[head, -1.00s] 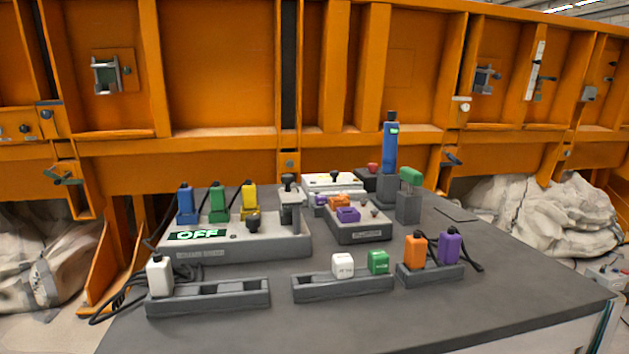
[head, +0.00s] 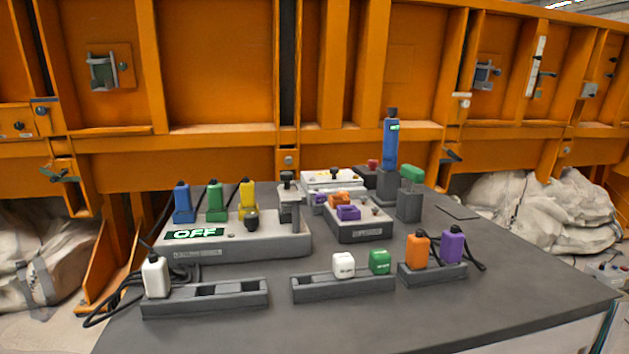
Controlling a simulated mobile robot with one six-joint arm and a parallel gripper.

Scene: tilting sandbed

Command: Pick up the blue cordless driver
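The blue cordless driver (head: 390,148) stands upright in a dark grey holder (head: 388,185) at the back right of the grey table. It has a dark tip on top and a small green display near its upper end. Its lower end is hidden in the holder. My gripper is not in view.
A green-handled tool in a grey block (head: 409,204) stands close in front of the driver, to the right. A tray with purple and orange parts (head: 360,232) lies front left. An "OFF" panel (head: 235,247) with coloured plugs is at left. The table's right side (head: 510,270) is clear.

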